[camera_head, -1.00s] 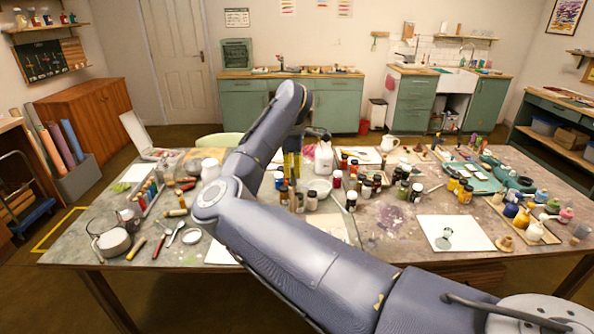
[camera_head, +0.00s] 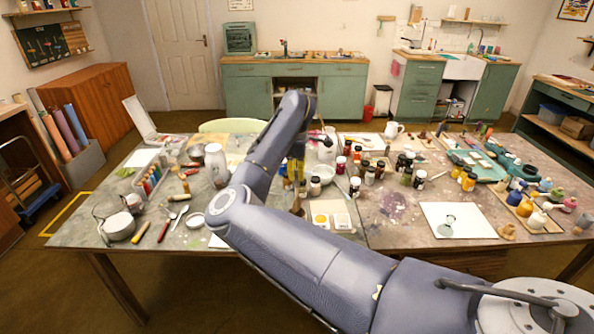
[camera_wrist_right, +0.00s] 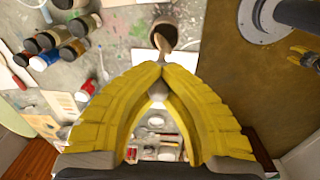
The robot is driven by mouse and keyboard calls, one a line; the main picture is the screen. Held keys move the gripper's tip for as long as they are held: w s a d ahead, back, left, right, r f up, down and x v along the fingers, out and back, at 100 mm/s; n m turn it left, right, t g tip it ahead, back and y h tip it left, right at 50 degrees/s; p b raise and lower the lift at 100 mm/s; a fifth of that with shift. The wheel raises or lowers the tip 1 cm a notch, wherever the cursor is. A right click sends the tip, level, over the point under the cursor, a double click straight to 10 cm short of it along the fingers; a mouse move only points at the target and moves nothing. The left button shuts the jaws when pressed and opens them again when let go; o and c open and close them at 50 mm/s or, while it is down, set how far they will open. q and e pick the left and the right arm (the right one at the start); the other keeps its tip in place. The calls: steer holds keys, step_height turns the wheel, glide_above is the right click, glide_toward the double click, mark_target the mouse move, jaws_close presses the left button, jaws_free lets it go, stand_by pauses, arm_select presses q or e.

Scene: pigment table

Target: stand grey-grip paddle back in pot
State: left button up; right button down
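My right gripper (camera_wrist_right: 160,66) has yellow fingers that come together at the tips around the paddle, with a pale grey part (camera_wrist_right: 157,88) between them. The brown wooden end of the paddle (camera_wrist_right: 160,45) extends past the fingertips in the right wrist view. There it overlaps the mouth of a small brown pot (camera_wrist_right: 186,26); I cannot tell whether it is inside or above. In the head view the right gripper (camera_head: 295,178) points down over the middle of the table, with a brown piece below it. My right arm seems to hide the pot there.
Several paint bottles (camera_head: 405,165) crowd the table right of the gripper. Paint cards (camera_head: 331,216) lie just in front of it. A large glass jar (camera_head: 216,166) stands to the left. The table's front edge borders open floor (camera_wrist_right: 235,50).

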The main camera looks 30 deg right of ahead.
mark_target(297, 186)
steer(key=shift+f, duration=2.5)
steer(key=shift+f, duration=0.15)
steer(key=c, duration=2.2)
jaws_free()
steer(key=c, duration=1.5)
jaws_free()
steer(key=r, duration=1.2)
steer(key=shift+s+a, duration=0.2)
steer(key=shift+s, duration=0.1)
steer(key=shift+f, duration=0.1)
